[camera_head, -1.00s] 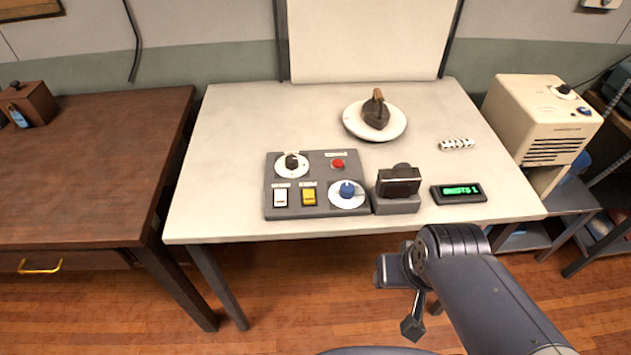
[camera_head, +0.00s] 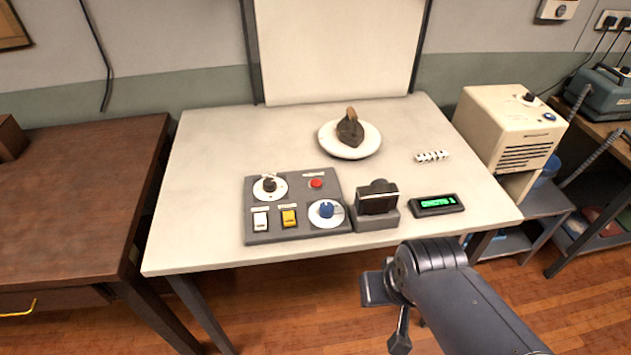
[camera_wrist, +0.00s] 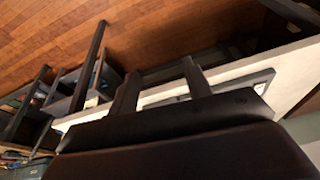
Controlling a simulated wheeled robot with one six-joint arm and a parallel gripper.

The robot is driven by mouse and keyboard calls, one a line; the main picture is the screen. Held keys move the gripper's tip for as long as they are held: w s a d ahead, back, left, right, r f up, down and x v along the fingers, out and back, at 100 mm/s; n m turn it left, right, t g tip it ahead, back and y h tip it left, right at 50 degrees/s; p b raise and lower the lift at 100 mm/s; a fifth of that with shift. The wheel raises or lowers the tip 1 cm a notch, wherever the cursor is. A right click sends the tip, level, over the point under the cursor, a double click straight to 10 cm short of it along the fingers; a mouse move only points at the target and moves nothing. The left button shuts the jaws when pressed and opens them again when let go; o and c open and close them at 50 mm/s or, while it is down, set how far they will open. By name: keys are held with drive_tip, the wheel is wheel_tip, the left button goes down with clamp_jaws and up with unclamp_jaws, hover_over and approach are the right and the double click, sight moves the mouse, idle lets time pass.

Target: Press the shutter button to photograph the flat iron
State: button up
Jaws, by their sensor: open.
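The dark flat iron (camera_head: 349,130) with a wooden handle stands on a round white turntable (camera_head: 336,149) near the middle of the pale table. A grey control panel (camera_head: 333,178) lies closer to the front edge. It carries a red button (camera_head: 316,183), a white switch (camera_head: 260,222), a yellow switch (camera_head: 289,217), a black knob (camera_head: 269,185) and a blue knob (camera_head: 327,209). A dark camera (camera_head: 378,198) stands right of the panel. My gripper (camera_wrist: 160,82) is open and empty in the wrist view, its two fingers apart. It is off the front edge, touching none of these.
A small green-lit display (camera_head: 437,204) and a white spiral-like piece (camera_head: 432,156) lie on the table's right side. A white backdrop (camera_head: 340,55) stands behind. A brown desk (camera_head: 70,190) is left, a cream heater-like box (camera_head: 512,130) right. The table's left part is bare.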

clamp_jaws()
idle(1.4)
